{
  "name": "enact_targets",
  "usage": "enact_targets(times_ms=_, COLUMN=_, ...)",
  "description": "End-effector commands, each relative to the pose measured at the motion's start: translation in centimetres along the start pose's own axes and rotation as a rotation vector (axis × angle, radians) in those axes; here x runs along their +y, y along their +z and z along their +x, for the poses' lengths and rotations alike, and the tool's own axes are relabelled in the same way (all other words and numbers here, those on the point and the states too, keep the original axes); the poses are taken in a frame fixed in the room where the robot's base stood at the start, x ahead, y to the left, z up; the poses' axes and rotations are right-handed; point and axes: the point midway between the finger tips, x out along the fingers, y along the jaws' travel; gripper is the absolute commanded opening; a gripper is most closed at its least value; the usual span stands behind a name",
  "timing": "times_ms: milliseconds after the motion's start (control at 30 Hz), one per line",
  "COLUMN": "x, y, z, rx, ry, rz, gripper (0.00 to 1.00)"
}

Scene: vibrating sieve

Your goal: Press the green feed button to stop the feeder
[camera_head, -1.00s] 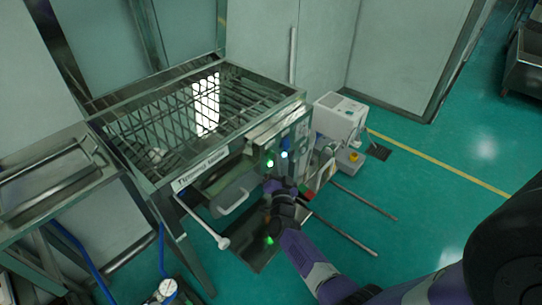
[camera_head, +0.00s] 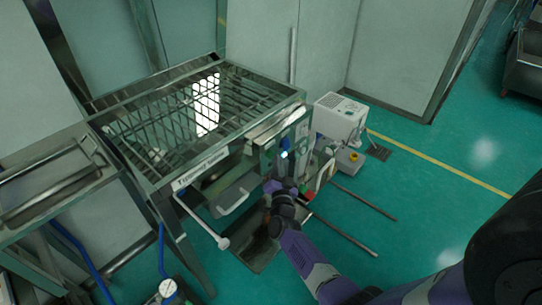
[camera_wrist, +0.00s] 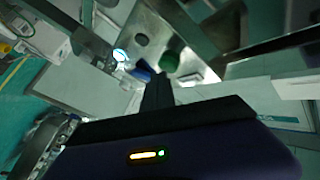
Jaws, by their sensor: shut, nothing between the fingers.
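The green button (camera_wrist: 171,60) sits on the grey metal control panel (camera_wrist: 160,27) and looks dark, not lit. A blue button (camera_wrist: 142,72) is beside it, and a white-blue lamp (camera_wrist: 120,55) glows further left. In the head view the green button (camera_head: 270,164) is small and unlit, near the glowing lamp (camera_head: 284,155). My gripper (camera_wrist: 156,80) is shut and empty, its tips close to the panel just below the green and blue buttons. I cannot tell whether they touch a button. In the head view my gripper (camera_head: 274,186) is in front of the sieve's panel.
The sieve table (camera_head: 180,178) with its grid top stands left of my arm. A white handle (camera_head: 222,242) sticks out in front. A white box (camera_head: 340,112) and a yellow button box (camera_head: 352,157) stand to the right. Rods lie on the open green floor.

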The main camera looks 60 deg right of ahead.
Motion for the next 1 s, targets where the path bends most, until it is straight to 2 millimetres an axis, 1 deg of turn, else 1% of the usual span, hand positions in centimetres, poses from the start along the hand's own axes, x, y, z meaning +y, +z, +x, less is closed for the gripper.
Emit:
enact_targets(times_ms=167, x=0.1, y=-0.1, z=-0.1, rx=0.001, ry=0.000, rz=0.000, gripper=0.00)
enact_targets(times_ms=700, x=2.5, y=-2.5, z=-3.4, rx=0.000, ry=0.001, rz=0.000, gripper=0.00)
enact_targets(times_ms=833, x=2.9, y=-2.9, z=-4.0, rx=0.000, ry=0.000, rz=-0.001, gripper=0.00)
enact_targets(times_ms=1000, x=3.1, y=-3.1, z=-4.2, rx=0.001, ry=0.000, rz=0.000, gripper=0.00)
